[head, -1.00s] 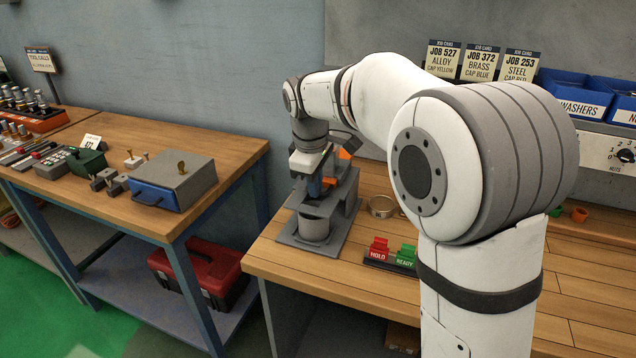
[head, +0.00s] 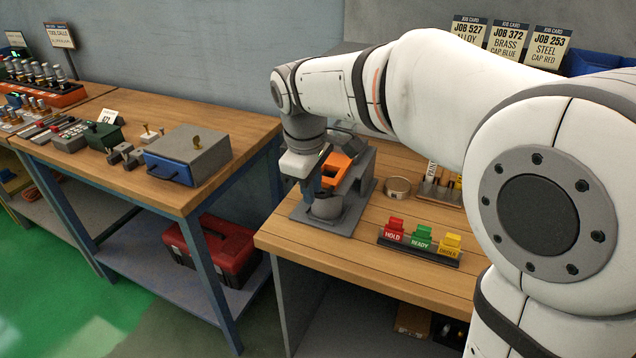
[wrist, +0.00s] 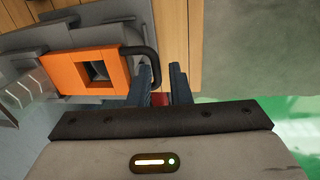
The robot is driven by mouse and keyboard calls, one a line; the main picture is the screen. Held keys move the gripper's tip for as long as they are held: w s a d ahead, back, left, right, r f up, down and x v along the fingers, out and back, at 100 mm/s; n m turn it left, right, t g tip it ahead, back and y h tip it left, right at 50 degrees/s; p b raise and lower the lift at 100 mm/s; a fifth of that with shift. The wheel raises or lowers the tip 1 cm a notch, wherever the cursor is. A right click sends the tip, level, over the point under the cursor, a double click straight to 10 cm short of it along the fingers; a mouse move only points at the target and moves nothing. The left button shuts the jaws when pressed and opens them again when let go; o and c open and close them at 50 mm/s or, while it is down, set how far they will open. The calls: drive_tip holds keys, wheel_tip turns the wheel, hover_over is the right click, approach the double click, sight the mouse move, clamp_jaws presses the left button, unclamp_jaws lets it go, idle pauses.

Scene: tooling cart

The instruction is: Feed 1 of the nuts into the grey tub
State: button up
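The dispenser (head: 357,186), a grey stand with an orange part (head: 336,168), stands at the left of the near bench. In the wrist view the orange part (wrist: 84,72) has a square opening, with a black loop handle (wrist: 153,62) beside it. The grey tub (head: 327,208) sits low at the dispenser's front, partly hidden by my gripper. My gripper (head: 311,186) is just in front of the orange part. In the wrist view its blue fingers (wrist: 162,82) are a narrow gap apart, close to the handle. A red patch shows between them; I cannot tell what it is. I see no nuts.
A rack of red, green and yellow signs (head: 420,242) and a round tan ring (head: 397,188) are right of the dispenser. A side table (head: 110,180) with a grey-and-blue box (head: 187,155) stands left, a red toolbox (head: 222,245) below. Bare bench lies in front.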

drive_tip(key=shift+o, duration=0.8)
drive_tip(key=shift+s+a, duration=0.1)
drive_tip(key=shift+s, duration=0.05)
drive_tip(key=shift+o, duration=1.1)
wheel_tip(320, 180, up, 8)
drive_tip(key=s, duration=0.1)
drive_tip(key=shift+a+f+p, duration=0.15)
drive_tip(key=shift+a+p, duration=0.05)
drive_tip(key=shift+p, duration=0.25)
